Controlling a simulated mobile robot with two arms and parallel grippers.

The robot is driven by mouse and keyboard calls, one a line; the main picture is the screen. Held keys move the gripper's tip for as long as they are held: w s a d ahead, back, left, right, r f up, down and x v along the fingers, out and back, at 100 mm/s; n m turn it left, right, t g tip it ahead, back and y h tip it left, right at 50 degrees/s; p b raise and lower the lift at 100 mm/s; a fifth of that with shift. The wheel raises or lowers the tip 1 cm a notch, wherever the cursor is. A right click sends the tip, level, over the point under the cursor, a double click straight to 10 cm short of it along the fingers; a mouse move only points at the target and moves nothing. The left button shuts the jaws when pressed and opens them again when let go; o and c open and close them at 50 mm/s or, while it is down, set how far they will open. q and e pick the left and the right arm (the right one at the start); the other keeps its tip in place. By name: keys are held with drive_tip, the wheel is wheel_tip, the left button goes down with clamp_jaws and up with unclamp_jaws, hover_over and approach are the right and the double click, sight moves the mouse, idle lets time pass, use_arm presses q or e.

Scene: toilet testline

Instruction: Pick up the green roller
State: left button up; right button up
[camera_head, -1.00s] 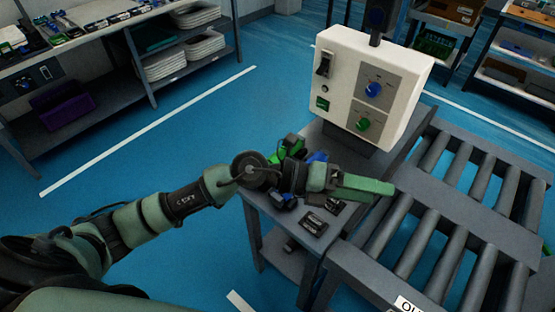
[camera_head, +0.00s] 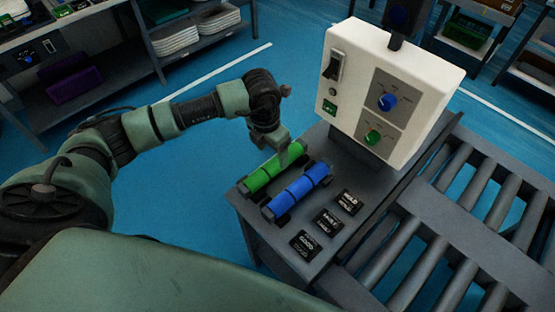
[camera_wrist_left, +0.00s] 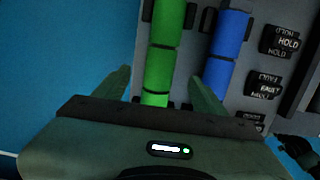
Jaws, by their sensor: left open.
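The green roller (camera_head: 270,174) lies in black holders on the small grey table (camera_head: 350,233), left of the blue roller (camera_head: 298,190). My left gripper (camera_head: 290,156) points down at the far end of the green roller. In the left wrist view my open left gripper (camera_wrist_left: 158,90) has one finger on each side of the green roller (camera_wrist_left: 163,55). The right finger is between the green roller and the blue roller (camera_wrist_left: 228,50). The lower end of the green roller is hidden behind the gripper body. I cannot tell whether the fingers touch it.
A white control box (camera_head: 390,90) with blue and green knobs stands at the table's back. Black labelled blocks (camera_head: 327,222) sit right of the blue roller. A roller conveyor (camera_head: 450,215) adjoins on the right. Blue floor lies open left of the table.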

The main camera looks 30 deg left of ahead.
sight(273, 163)
use_arm(q)
drive_tip(key=shift+s+f+p, duration=0.3)
drive_tip(key=shift+f+p, duration=0.25)
drive_tip(key=shift+f, duration=0.25)
drive_tip(key=shift+w+f+p, duration=0.15)
drive_tip(key=shift+f+p, duration=0.3)
drive_tip(key=shift+f, duration=0.3)
drive_tip(key=shift+w+d+f, duration=0.1)
drive_tip(key=shift+w+f, duration=0.05)
drive_tip(key=shift+f, duration=0.5)
drive_tip(key=shift+w+f, duration=0.15)
drive_tip(key=shift+f, duration=0.7)
drive_tip(key=c, duration=1.2)
drive_tip(key=shift+w+r, duration=0.1)
clamp_jaws()
use_arm(e)
drive_tip(key=s+r, duration=0.2)
drive_tip(key=s, duration=0.1)
drive_tip(key=shift+a+r, duration=0.15)
drive_tip(key=shift+r, duration=0.05)
